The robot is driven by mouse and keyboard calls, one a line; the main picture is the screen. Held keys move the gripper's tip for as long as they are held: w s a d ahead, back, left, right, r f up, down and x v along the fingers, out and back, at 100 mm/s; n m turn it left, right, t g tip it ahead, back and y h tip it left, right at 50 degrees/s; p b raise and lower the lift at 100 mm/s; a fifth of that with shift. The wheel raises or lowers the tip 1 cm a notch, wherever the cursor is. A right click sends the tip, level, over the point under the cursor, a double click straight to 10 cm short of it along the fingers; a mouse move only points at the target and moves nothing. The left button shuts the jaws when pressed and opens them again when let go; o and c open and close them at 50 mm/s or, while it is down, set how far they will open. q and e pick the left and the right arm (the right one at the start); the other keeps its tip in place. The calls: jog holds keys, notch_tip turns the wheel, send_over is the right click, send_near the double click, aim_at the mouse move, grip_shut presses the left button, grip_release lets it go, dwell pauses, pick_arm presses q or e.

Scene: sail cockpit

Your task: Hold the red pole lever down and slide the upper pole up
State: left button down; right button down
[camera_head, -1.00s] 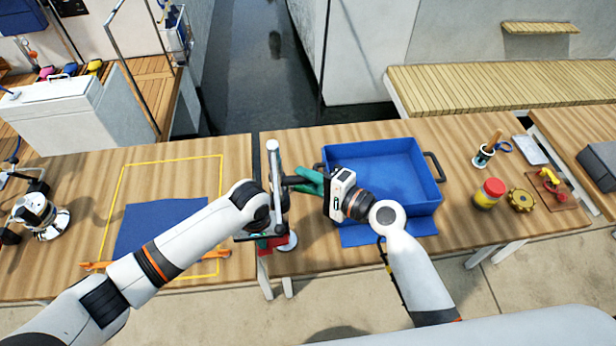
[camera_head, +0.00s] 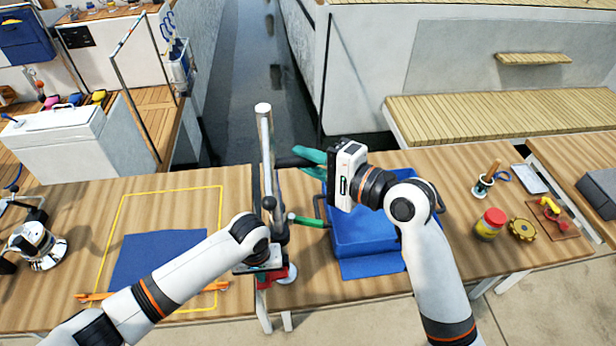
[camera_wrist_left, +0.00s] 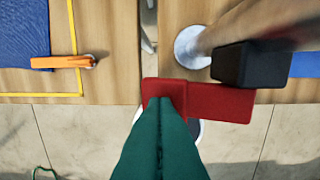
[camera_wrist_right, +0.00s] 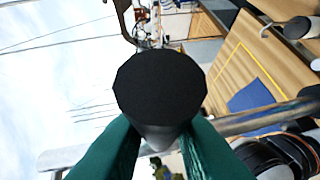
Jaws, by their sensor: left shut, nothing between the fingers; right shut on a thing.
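The upright metal pole (camera_head: 265,140) stands at the front table's left end, with a black side handle (camera_head: 292,162) near its upper part. My right gripper (camera_head: 308,160) is shut on this handle; its dark round end (camera_wrist_right: 160,88) sits between the green fingers in the right wrist view. The red lever (camera_wrist_left: 222,102) is at the pole's foot, and a bit of red shows in the head view (camera_head: 291,272). My left gripper (camera_wrist_left: 163,103) is shut and empty, its fingertips over the lever's left part, seemingly touching it. In the head view my left wrist hides its fingertips.
A blue bin (camera_head: 365,238) stands right of the pole, partly behind my right arm. A red-lidded jar (camera_head: 490,224) is farther right. A blue cloth (camera_head: 150,250) lies on the left table.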

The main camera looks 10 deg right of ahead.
jog(key=shift+r, duration=0.75)
jog(key=c, duration=1.3)
grip_release()
jog(key=shift+f, duration=0.2)
jog(key=shift+s+d, duration=0.2)
jog(key=shift+d, duration=0.1)
jog(key=v, duration=1.1)
jog(key=shift+s, duration=0.15)
